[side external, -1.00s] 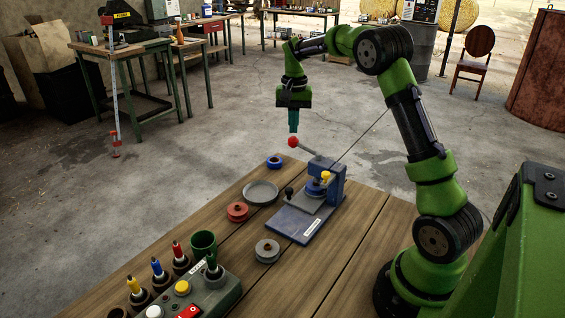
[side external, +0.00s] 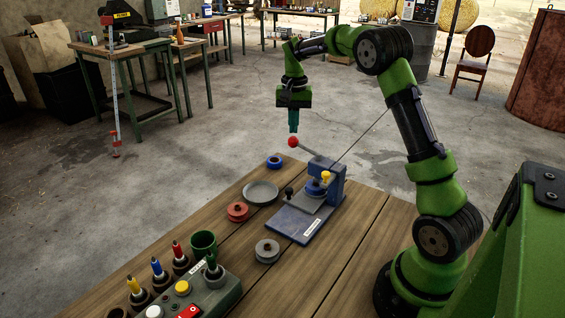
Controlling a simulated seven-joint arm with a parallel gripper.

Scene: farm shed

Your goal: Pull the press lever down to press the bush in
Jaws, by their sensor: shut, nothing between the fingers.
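The blue press (side external: 334,186) stands on its base plate (side external: 300,228) on the wooden bench. Its lever (side external: 306,148) rises to the left from the press top and ends in a red ball knob (side external: 293,142). My gripper (side external: 293,131) points straight down with its teal fingers shut, directly above the red knob. I cannot tell whether the fingertips touch the knob. A blue round part (side external: 315,188) sits in the press beside a yellow knob (side external: 326,177). The bush itself is too small to make out.
A grey dish (side external: 261,192), a red wheel (side external: 237,211), a blue ring (side external: 274,162) and a grey wheel (side external: 267,251) lie around the press. A control box (side external: 205,289) and a green cup (side external: 203,244) stand at the front left. Bare bench lies right of the press.

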